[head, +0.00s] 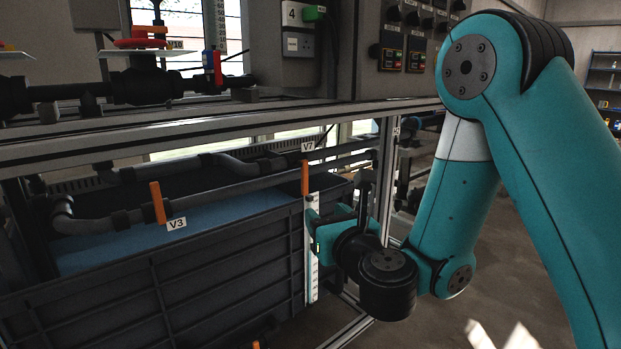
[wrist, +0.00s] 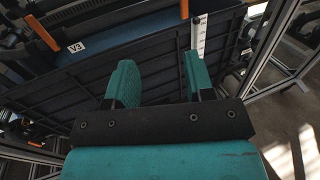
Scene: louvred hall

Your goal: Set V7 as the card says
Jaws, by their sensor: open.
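The V7 valve has an orange lever (head: 305,178) standing upright, across the pipe, under a white V7 tag (head: 308,146). An orange lever (wrist: 184,8) also shows at the top edge of the wrist view, just beyond the fingertips; its tag is not visible there. My gripper (head: 318,226) is just below and right of the V7 lever in the head view. In the wrist view my gripper (wrist: 159,72) is open, with nothing between its fingers. They appear apart from the lever. No readable card shows in either view.
Another orange lever (head: 157,202), tagged V3, stands on the nearer pipe at left. A dark ribbed tank (head: 180,280) with blue liquid lies below the pipes. A white scale strip (head: 311,270) runs down its front. A frame rail (head: 220,128) crosses above. Red-handled V10 (head: 140,43) stands on top.

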